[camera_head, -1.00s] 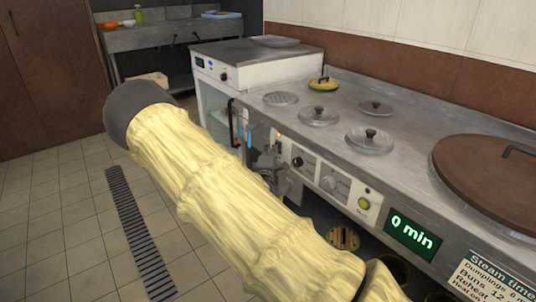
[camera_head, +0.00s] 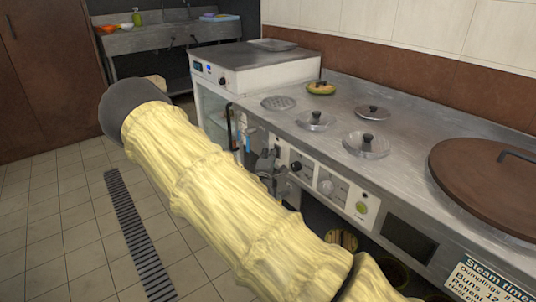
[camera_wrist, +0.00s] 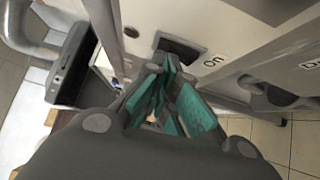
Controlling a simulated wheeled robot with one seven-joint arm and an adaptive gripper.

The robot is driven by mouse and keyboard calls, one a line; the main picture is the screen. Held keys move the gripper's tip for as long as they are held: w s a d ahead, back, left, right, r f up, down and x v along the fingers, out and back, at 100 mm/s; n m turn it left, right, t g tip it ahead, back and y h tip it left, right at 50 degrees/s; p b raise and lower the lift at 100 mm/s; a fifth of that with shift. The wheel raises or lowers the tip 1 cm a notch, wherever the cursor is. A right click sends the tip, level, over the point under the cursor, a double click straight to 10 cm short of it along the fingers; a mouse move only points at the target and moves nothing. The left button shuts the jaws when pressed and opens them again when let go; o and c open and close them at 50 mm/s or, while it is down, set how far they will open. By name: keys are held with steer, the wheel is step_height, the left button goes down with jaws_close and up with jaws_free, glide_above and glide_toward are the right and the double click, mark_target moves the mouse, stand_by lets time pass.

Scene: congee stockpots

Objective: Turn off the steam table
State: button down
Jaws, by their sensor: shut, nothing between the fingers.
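The steam table (camera_head: 400,120) is the long steel counter on the right, with control knobs, a lime-green round button or light (camera_head: 361,208) and a dark, blank display (camera_head: 409,238) on its front. In the wrist view a dark rectangular switch (camera_wrist: 179,48) sits in the pale panel beside the word "On". My gripper (camera_wrist: 168,78) is shut and empty, its teal-padded fingertips close in front of that switch; I cannot tell whether they touch it. In the head view my gripper (camera_head: 268,165) is at the left end of the control panel, partly hidden by my arm.
Small round lids (camera_head: 366,144) and a large brown lid (camera_head: 492,182) lie on the counter top. A grey knob (camera_wrist: 268,95) sticks out right of my gripper in the wrist view. A white appliance (camera_head: 250,70) adjoins on the left. The tiled floor at left is clear.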

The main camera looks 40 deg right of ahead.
steer(key=w+a+r+p+v, duration=0.1)
steer(key=p+v, duration=0.1)
steer(key=v, duration=1)
steer(key=shift+w+a+r, duration=0.25)
steer(key=shift+a+r, duration=0.15)
steer(key=shift+a, duration=0.05)
steer(key=s+a+f+m+g+y, duration=0.3)
steer(key=s+a+f+g+y, duration=0.15)
steer(key=s+f, duration=0.95)
steer(key=s+a+f+m+g+y, duration=0.35)
steer(key=s+a+f, duration=0.25)
steer(key=s+f, duration=0.7)
steer(key=s+a+f+m+g+y, duration=0.2)
steer(key=s+a+f+g, duration=0.1)
steer(key=s+a, duration=0.35)
steer(key=s+a+f+m+g+y, duration=0.1)
steer(key=s+a+f+g+y, duration=0.15)
steer(key=s+a, duration=0.35)
step_height(320, 180, up, 23)
steer(key=s+p, duration=0.1)
steer(key=p, duration=2.2)
steer(key=shift+s+d+p, duration=0.2)
steer(key=shift+s+p, duration=0.2)
